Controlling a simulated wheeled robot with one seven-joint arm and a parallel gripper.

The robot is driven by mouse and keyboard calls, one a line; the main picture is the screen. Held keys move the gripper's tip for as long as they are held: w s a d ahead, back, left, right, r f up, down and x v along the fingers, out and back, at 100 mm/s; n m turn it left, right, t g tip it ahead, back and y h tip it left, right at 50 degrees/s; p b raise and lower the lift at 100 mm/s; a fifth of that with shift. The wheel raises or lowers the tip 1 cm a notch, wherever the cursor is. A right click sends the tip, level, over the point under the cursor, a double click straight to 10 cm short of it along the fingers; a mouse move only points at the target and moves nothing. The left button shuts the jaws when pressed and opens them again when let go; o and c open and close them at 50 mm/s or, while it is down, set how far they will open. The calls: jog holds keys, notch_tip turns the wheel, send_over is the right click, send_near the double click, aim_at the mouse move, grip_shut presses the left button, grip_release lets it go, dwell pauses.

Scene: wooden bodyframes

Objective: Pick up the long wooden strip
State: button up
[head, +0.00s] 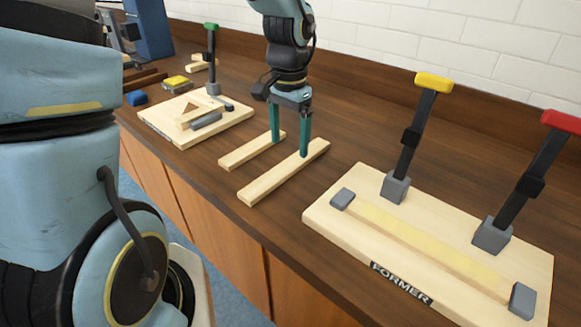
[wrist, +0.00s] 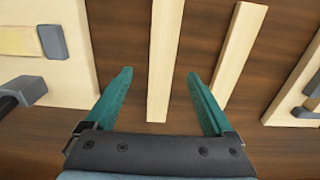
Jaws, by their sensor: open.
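The long wooden strip (head: 275,178) is pale and lies flat on the brown bench, to the right of a shorter pale strip (head: 245,153). My gripper (head: 290,148) is open and empty, pointing down over the long strip. In the wrist view the long strip (wrist: 163,60) shows between the two teal fingers of my gripper (wrist: 160,72), with its near end in sight. The shorter strip (wrist: 241,45) shows right of it, its near end close to the right finger. I cannot tell how high the fingertips are above the bench.
A board marked FORMER (head: 330,215) with yellow-handled (head: 434,84) and red-handled (head: 560,122) clamps stands at right. A smaller board (head: 165,120) with a green-handled clamp (head: 211,60) is at left. A white brick wall (head: 400,35) is behind the bench.

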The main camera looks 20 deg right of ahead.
aim_at(287, 166)
jog(key=shift+w+a+f, duration=0.15)
jog(key=shift+w+f, duration=0.15)
jog(key=shift+f, duration=0.25)
jog(key=f, duration=0.1)
jog(key=f+p, duration=0.1)
jog(key=f, duration=0.3)
jog(key=shift+s+a, duration=0.2)
jog(key=shift+s, duration=0.05)
grip_shut()
